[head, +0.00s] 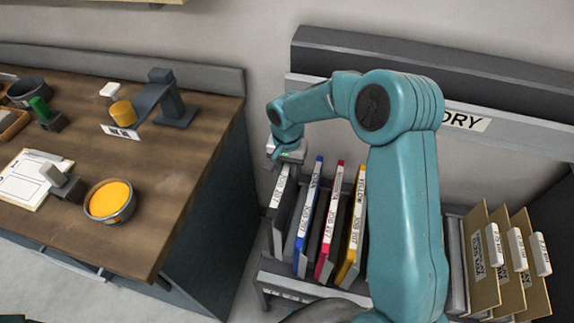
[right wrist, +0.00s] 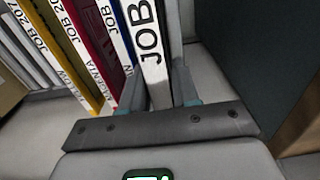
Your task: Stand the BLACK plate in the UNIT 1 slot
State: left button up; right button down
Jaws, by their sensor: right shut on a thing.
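The black plate (head: 281,207) stands at the left end of a row of plates in the rack, with a white label strip along its edge. My right gripper (head: 285,161) is at its top end, shut on it. In the right wrist view the plate's white edge (right wrist: 150,50), lettered JOB, lies between the fingers of my right gripper (right wrist: 158,92). The plate's lower end is hidden in the wrist view. No slot marked UNIT 1 can be read in either view. My left gripper is out of view.
Blue (head: 309,215), magenta (head: 329,222) and yellow (head: 352,228) plates stand close to the right. Brown dividers (head: 490,262) are farther right. The wooden bench (head: 165,190) on the left holds a grey stand (head: 172,105) and a bowl of yellow ink (head: 110,200).

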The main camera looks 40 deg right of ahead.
notch_tip(320, 180, down, 13)
jog(key=b, duration=0.9)
jog(key=shift+r+b, duration=0.2)
jog(key=shift+b, duration=0.1)
jog(key=shift+f+b, duration=0.35)
jog(key=shift+b, duration=0.15)
jog(key=c, duration=0.8)
grip_release()
jog(key=shift+o, duration=0.2)
notch_tip(320, 180, up, 16)
jog(key=shift+r+p, duration=0.15)
jog(key=shift+p, duration=0.25)
